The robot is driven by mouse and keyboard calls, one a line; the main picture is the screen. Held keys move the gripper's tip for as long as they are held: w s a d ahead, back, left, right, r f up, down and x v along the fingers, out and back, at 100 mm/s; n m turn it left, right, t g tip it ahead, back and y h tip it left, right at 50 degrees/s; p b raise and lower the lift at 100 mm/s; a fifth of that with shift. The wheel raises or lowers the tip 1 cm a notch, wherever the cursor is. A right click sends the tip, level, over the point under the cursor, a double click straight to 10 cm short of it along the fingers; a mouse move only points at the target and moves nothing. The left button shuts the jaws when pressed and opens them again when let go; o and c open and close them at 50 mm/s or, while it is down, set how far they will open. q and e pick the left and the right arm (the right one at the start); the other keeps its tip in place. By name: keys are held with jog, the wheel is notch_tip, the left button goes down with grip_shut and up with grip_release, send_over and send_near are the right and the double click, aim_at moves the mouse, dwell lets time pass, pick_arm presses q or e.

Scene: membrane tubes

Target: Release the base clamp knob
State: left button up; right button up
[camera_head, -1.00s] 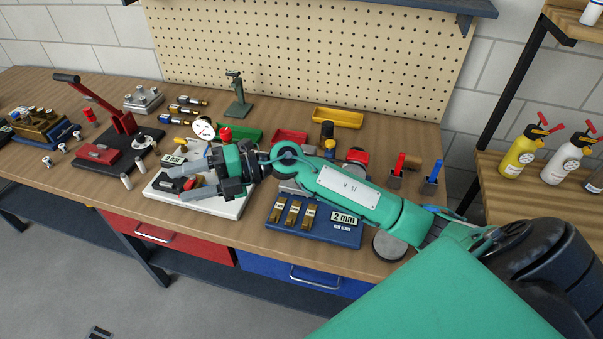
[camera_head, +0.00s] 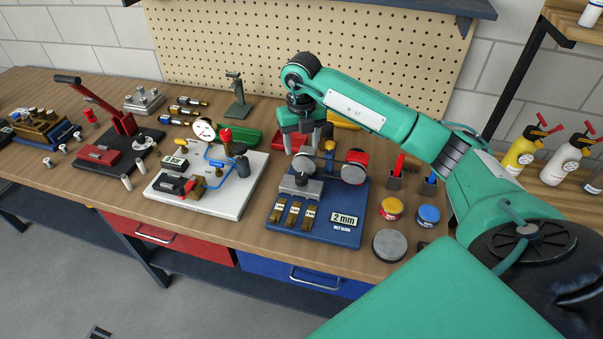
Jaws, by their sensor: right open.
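A blue base (camera_head: 345,205) marked "2 mm" lies on the bench. On it is a grey clamp block (camera_head: 287,188) with a small black knob (camera_head: 301,179) on top. I cannot tell for certain that this black knob is the base clamp knob. My right gripper (camera_head: 301,150) is open and points down, behind the knob in the picture, with nothing seen between its fingers. The fingers look apart from the knob. My left gripper is not in view.
A white board (camera_head: 235,200) with a gauge (camera_head: 203,130), blue tubing and a red-topped valve stands left. A yellow tray (camera_head: 345,118) and green tray (camera_head: 253,138) lie behind.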

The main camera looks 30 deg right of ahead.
aim_at(302, 176)
notch_tip(302, 176, down, 12)
jog(key=p, duration=0.3)
jog(key=c, duration=1)
